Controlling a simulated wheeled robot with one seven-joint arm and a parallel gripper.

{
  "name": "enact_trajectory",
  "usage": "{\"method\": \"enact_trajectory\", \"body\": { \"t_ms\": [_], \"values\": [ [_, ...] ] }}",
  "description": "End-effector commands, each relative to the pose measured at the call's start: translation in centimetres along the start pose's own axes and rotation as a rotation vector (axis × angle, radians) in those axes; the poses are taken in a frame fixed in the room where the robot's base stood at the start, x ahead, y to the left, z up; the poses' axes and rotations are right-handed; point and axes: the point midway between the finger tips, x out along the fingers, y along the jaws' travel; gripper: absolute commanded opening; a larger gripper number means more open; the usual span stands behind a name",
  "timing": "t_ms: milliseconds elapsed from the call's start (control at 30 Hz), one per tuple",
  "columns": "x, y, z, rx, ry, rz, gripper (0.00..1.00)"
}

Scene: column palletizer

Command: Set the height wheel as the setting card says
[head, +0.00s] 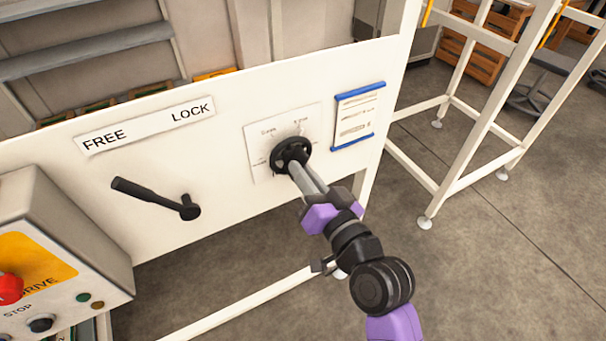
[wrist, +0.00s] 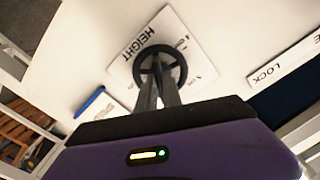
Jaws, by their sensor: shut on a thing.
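The black height wheel (head: 291,154) sits on a white dial plate (head: 258,132) on the machine's white panel. In the wrist view the wheel (wrist: 160,52) shows in front of the plate (wrist: 122,65) marked HEIGHT. My gripper (head: 297,167) reaches the wheel from the front right, and its fingers are shut on the wheel's middle. The wheel's setting against the scale is too small to read. The setting card (head: 357,116), in a blue-edged holder, hangs right of the dial; its writing is not legible.
A black lever (head: 155,197) sits left of the wheel, pointing up-left, under a FREE/LOCK label (head: 145,125). A control box (head: 55,260) with a red button (head: 9,288) stands at the lower left. A white frame (head: 480,120) stands right; the floor between is clear.

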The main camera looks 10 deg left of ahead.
Motion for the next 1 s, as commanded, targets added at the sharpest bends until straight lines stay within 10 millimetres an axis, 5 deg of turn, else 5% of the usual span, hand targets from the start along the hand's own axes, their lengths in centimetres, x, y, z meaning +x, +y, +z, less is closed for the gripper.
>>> {"method": "enact_trajectory", "body": {
  "t_ms": [1000],
  "values": [
    [-0.02, 0.26, 0.18, -0.863, 0.002, 0.001, 0.0]
  ]
}}
